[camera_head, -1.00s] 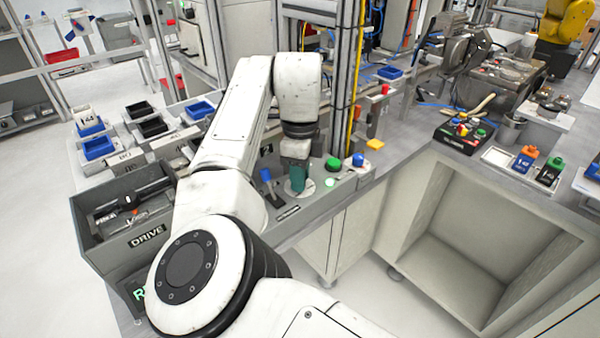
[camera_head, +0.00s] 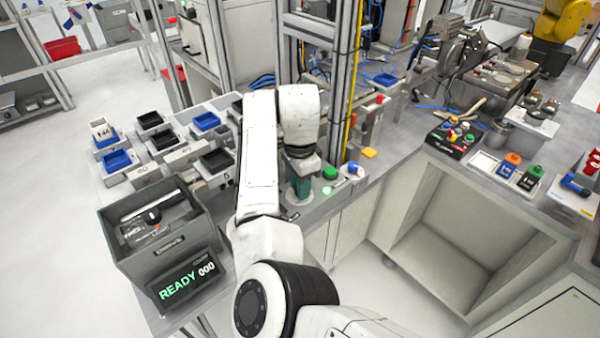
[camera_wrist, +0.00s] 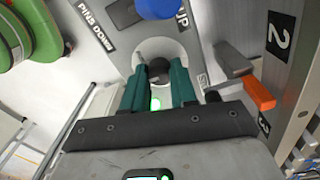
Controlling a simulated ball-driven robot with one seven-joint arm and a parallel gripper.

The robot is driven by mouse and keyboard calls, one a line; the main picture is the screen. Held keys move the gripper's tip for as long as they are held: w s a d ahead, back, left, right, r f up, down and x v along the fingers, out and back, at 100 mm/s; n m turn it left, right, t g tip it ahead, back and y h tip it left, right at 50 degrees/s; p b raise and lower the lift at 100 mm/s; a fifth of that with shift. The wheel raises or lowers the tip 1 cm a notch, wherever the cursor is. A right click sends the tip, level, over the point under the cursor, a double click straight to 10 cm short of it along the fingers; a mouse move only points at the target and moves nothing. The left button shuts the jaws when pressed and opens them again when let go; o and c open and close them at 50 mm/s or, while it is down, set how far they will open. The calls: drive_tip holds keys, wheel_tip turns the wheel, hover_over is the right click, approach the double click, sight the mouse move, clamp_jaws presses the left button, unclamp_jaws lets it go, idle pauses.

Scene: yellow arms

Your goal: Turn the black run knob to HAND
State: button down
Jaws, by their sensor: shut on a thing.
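My gripper (camera_wrist: 158,78) shows in the wrist view with its two green fingers shut on a dark knob (camera_wrist: 158,67), one finger on each side. The knob stands on a pale round plate in a grey panel (camera_wrist: 120,45). The fingers hide most of the knob and its pointer, so its setting cannot be read. In the head view my gripper (camera_head: 300,187) is down at the panel beside a green button (camera_head: 330,173), and the knob is hidden there.
A blue knob (camera_wrist: 158,6) by the labels PINS DOWN and UP and an orange-tipped lever (camera_wrist: 258,94) flank the gripper. A grey DRIVE box (camera_head: 160,235) with a READY 000 display (camera_head: 187,281) stands at left. Blue and black bins (camera_head: 117,160) lie behind it.

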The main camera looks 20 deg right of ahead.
drive_tip(key=n+p, duration=0.1)
drive_tip(key=n, duration=0.1)
drive_tip(key=n+p, duration=0.1)
drive_tip(key=p, duration=0.1)
drive_tip(key=n+p, duration=0.2)
drive_tip(key=shift+r+n, duration=0.25)
drive_tip(key=shift+n, duration=0.05)
drive_tip(key=shift+f+n+p, duration=0.15)
drive_tip(key=shift+n+p, duration=1.2)
drive_tip(key=shift+n, duration=0.45)
drive_tip(key=c, duration=0.9)
unclamp_jaws()
wheel_tip(320, 180, up, 11)
drive_tip(key=shift+f+b, duration=0.15)
drive_tip(key=shift+b, duration=0.35)
